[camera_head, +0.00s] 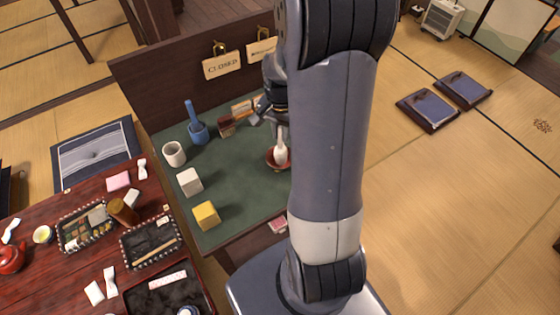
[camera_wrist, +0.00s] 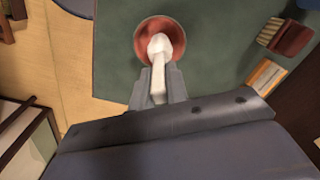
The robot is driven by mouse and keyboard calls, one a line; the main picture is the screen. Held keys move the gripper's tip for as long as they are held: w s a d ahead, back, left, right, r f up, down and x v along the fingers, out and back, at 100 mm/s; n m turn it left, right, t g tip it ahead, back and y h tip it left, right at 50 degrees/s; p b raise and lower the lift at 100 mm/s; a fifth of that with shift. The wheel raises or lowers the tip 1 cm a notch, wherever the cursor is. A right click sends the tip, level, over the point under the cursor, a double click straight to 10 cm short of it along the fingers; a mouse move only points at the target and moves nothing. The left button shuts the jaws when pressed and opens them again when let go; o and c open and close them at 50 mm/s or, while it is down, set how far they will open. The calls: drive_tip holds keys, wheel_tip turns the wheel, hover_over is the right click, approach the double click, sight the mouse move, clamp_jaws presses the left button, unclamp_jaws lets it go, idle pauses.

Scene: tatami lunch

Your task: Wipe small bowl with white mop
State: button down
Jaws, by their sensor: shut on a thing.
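The small bowl (camera_head: 271,160) is reddish and stands on the green-topped counter (camera_head: 240,188), partly behind my arm in the head view. In the wrist view the bowl (camera_wrist: 147,36) is round and open toward the camera. The white mop (camera_head: 281,146) has its pale head in or just over the bowl; I cannot tell if it touches the inside. My gripper (camera_wrist: 158,88) is shut on the mop's handle (camera_wrist: 158,85), with the white head (camera_wrist: 159,46) ahead of the fingertips. In the head view my gripper (camera_head: 276,119) is above the bowl, partly hidden by my arm.
On the counter stand a blue mortar with pestle (camera_head: 198,131), a white cup (camera_head: 174,154), a white block (camera_head: 189,181) and a yellow block (camera_head: 206,215). A brown brush (camera_wrist: 285,37) lies near the bowl. The counter's back panel (camera_head: 165,82) rises behind.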

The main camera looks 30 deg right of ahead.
drive_tip(key=m, duration=0.6)
drive_tip(key=shift+a, duration=0.2)
drive_tip(key=m, duration=0.3)
drive_tip(key=shift+s+a+m, duration=0.1)
drive_tip(key=shift+a+m, duration=0.05)
drive_tip(key=shift+m, duration=0.15)
drive_tip(key=m, duration=0.4)
drive_tip(key=shift+a, duration=0.15)
drive_tip(key=shift+s+f, duration=0.1)
drive_tip(key=n, duration=0.6)
drive_tip(key=shift+s, duration=0.15)
drive_tip(key=n, duration=0.7)
drive_tip(key=shift+d+n, duration=0.3)
drive_tip(key=shift+d, duration=0.05)
